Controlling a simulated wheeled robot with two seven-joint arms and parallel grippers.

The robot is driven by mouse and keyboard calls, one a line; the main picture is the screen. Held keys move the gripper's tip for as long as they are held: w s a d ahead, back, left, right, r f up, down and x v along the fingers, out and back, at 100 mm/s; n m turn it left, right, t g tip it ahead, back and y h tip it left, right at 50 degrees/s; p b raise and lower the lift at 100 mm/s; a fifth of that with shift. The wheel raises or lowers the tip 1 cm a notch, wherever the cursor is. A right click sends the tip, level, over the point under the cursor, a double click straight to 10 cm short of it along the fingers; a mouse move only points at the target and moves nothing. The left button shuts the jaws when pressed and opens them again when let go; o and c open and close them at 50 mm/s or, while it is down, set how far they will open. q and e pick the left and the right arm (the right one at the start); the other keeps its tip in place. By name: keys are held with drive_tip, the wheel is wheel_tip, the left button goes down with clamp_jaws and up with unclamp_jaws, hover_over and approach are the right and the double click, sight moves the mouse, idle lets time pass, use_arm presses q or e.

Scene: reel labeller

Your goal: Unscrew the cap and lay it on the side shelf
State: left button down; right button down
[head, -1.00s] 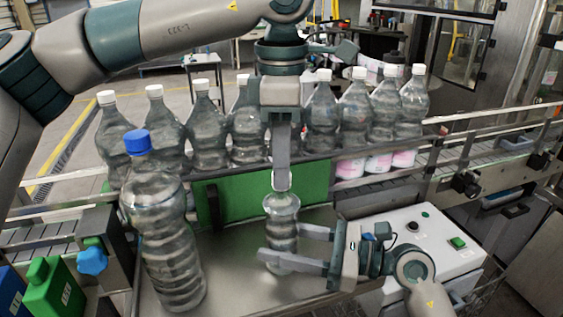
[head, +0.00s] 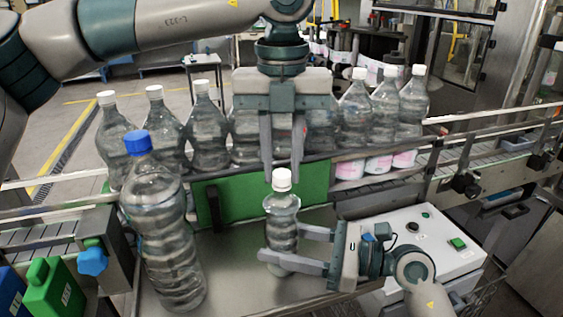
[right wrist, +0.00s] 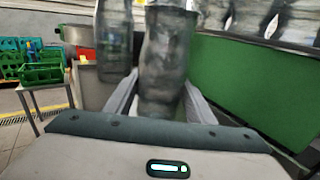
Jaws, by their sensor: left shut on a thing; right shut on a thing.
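A small clear bottle (head: 281,228) stands upright on the metal table (head: 232,268), with a white cap (head: 281,181) at its neck. My left gripper (head: 281,172) points down from above and is shut on the cap, one finger on each side. Whether the cap is still seated on the thread cannot be told. My right gripper (head: 282,248) reaches in from the right and is shut around the bottle's lower body. In the right wrist view the bottle (right wrist: 165,60) stands between the fingers; its top is out of frame. I cannot pick out the side shelf for certain.
A large blue-capped bottle (head: 168,235) stands left of the small one. Several white-capped bottles (head: 203,125) line the conveyor behind, beyond a green panel (head: 250,192). A white control box (head: 440,250) is at right, green and blue containers (head: 52,288) at left.

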sight(282, 173)
use_arm(q)
drive_tip(key=n, duration=0.8)
drive_tip(key=shift+r, duration=0.5)
idle(0.4)
drive_tip(key=shift+r, duration=0.35)
drive_tip(key=shift+r, duration=0.4)
drive_tip(key=shift+r, duration=1.9)
